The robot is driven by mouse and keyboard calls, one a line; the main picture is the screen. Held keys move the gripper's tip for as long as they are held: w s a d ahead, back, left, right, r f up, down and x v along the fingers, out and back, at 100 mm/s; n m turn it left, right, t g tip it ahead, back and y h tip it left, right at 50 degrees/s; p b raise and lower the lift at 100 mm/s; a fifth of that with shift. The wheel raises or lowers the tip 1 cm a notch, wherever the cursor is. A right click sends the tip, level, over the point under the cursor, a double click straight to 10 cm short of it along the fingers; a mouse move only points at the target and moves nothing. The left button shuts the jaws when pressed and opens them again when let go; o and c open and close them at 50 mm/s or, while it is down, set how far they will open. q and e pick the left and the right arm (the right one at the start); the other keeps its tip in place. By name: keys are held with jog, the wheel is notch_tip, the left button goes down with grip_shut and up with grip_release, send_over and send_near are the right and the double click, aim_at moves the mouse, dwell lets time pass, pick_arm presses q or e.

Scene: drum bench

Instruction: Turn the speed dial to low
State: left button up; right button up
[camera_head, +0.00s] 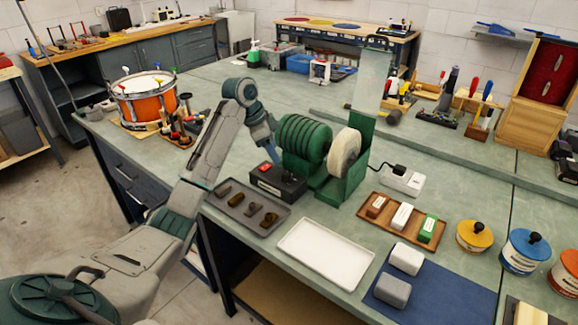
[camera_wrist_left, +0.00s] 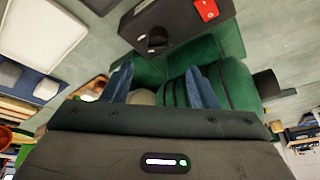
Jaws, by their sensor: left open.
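The black control box (camera_head: 276,184) stands in front of the green bench grinder (camera_head: 305,138). It has a red switch (camera_head: 267,168) and a dark speed dial (camera_wrist_left: 157,40), which shows in the left wrist view near the box's edge. My left gripper (camera_head: 271,157) points down just behind the box, beside the grinder's ribbed green motor. In the left wrist view its two blue fingers (camera_wrist_left: 160,78) are spread apart with nothing between them. The dial lies beyond the fingertips, roughly centred between them, and looks untouched. The dial's setting is too small to read. My right gripper is not in view.
A grey tray (camera_head: 235,212) with small dark parts lies before the box. A white tray (camera_head: 325,256) is to the right. The pale buffing wheel (camera_head: 344,150) is close right of the motor. An orange drum (camera_head: 146,101) stands to the left, with open bench behind the arm.

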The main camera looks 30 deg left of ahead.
aim_at(285, 171)
pick_arm(q)
jog(key=x, duration=0.2)
jog(key=p+x, duration=0.1)
jog(key=x, duration=0.1)
jog(key=shift+s+d+f, duration=0.15)
jog(key=shift+s, duration=0.15)
jog(key=x, duration=0.4)
jog(key=shift+w, duration=0.2)
jog(key=shift+f+p, duration=0.3)
jog(key=shift+f, duration=0.15)
jog(key=shift+w+d, duration=0.1)
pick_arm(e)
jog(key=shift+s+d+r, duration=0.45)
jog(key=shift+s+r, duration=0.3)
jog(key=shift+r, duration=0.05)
